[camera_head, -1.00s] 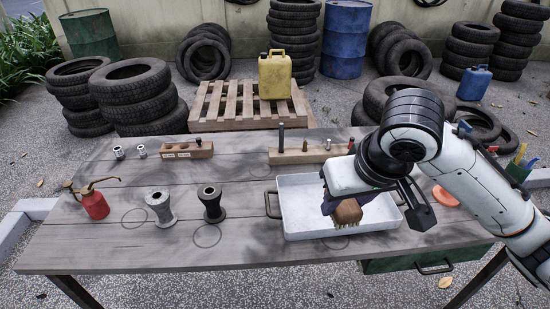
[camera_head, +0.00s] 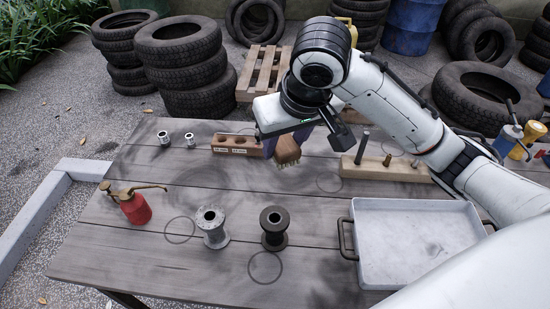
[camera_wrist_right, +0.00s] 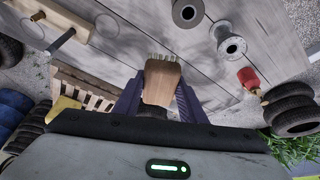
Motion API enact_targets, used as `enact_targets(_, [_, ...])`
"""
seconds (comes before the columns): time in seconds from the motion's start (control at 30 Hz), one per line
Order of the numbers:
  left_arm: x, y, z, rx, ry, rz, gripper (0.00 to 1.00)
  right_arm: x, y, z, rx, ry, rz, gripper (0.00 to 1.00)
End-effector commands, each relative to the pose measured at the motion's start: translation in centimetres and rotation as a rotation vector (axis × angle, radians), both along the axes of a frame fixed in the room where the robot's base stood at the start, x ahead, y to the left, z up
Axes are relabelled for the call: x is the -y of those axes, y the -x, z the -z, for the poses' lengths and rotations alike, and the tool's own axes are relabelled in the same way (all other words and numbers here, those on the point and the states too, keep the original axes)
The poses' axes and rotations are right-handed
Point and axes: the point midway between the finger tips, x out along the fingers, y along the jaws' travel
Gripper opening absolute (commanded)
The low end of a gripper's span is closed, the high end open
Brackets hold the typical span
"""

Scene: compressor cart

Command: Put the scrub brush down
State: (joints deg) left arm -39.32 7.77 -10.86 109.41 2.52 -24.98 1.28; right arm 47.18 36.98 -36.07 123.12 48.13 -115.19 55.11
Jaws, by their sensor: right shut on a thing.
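The scrub brush (camera_head: 287,150) has a brown wooden block and pale bristles. My right gripper (camera_head: 274,143) is shut on it and holds it over the back of the table, by the right end of the labelled wooden block. In the right wrist view, the brush (camera_wrist_right: 161,82) sits between the two dark purple fingers of the gripper (camera_wrist_right: 160,98), bristles toward the top of the picture. I cannot tell how high above the table it is. My left gripper is not in view.
The white tray (camera_head: 420,205) is empty at the right. A wooden rail with pegs (camera_head: 375,168), two spools (camera_head: 212,228) and a red oil can (camera_head: 134,207) stand on the table (camera_head: 110,262). Drawn circles (camera_head: 265,267) mark bare spots. Two small metal sockets (camera_head: 163,138) stand at back left.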

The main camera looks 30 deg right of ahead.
Motion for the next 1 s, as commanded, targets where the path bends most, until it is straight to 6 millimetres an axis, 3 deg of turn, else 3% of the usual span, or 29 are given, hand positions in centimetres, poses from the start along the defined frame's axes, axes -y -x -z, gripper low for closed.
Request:
enact_targets(0.17, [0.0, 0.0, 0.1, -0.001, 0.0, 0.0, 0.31, 3.0, -6.5, 0.8, -0.011, -0.008, 0.165, 0.19])
enact_targets(0.33, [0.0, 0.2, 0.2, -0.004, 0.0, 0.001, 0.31, 8.4, -10.7, 5.0, -0.017, -0.007, 0.346, 0.19])
enact_targets(0.5, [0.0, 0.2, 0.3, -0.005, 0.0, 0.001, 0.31, 12.3, -11.4, 9.9, -0.012, -0.003, 0.451, 0.19])
enact_targets(0.6, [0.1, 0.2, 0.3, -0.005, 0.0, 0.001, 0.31, 13.5, -11.2, 11.6, -0.007, -0.002, 0.478, 0.19])
enact_targets(1.0, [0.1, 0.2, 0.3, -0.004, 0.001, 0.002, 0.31, 14.2, -11.0, 18.1, -0.003, 0.002, 0.493, 0.19])
